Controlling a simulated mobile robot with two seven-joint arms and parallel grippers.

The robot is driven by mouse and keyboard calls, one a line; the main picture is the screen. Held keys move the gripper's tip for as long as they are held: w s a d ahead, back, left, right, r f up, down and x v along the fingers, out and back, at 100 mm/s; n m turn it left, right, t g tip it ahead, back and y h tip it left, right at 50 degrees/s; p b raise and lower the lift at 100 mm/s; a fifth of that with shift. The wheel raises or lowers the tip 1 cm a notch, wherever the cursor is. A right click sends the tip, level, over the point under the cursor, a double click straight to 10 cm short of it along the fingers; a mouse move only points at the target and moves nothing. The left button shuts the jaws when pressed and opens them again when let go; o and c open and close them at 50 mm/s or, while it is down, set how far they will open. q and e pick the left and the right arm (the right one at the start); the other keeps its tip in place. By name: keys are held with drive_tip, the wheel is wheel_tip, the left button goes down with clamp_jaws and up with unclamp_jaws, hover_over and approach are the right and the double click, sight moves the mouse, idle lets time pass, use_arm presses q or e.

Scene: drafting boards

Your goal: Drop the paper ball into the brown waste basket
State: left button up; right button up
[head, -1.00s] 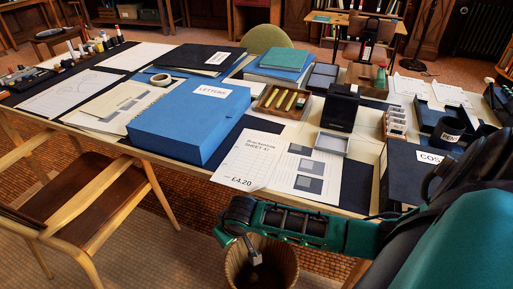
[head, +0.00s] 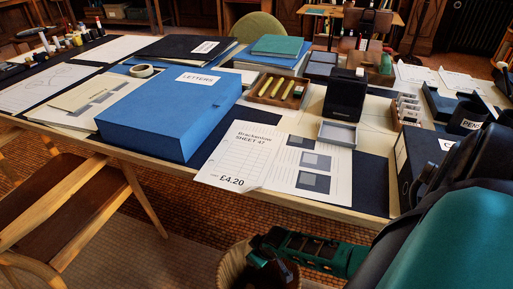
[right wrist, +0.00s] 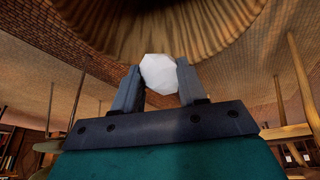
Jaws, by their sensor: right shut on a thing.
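The paper ball (right wrist: 158,73) is white and faceted. In the right wrist view my right gripper (right wrist: 157,88) is shut on it, one finger on each side. The brown waste basket (head: 231,268) is ribbed and stands on the floor in front of the table, at the bottom of the head view, partly cut off. It also fills the top of the right wrist view (right wrist: 100,18). In the head view my right gripper (head: 270,264) is over the basket's mouth, and the ball cannot be made out there. My left gripper is not in view.
The long table (head: 350,218) is just behind the basket. A blue letters box (head: 170,115), price sheets (head: 240,158) and a black holder (head: 345,95) stand on it. A wooden chair (head: 70,205) is at the left. Patterned floor is free between chair and basket.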

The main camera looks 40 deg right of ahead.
wheel_tip(320, 180, down, 3)
drive_tip(key=shift+r+b, duration=0.15)
drive_tip(key=shift+b, duration=0.8)
drive_tip(key=shift+f+b, duration=0.3)
drive_tip(key=shift+b, duration=0.05)
drive_tip(key=shift+f, duration=0.1)
drive_tip(key=o, duration=0.8)
drive_tip(key=shift+o, duration=1.4)
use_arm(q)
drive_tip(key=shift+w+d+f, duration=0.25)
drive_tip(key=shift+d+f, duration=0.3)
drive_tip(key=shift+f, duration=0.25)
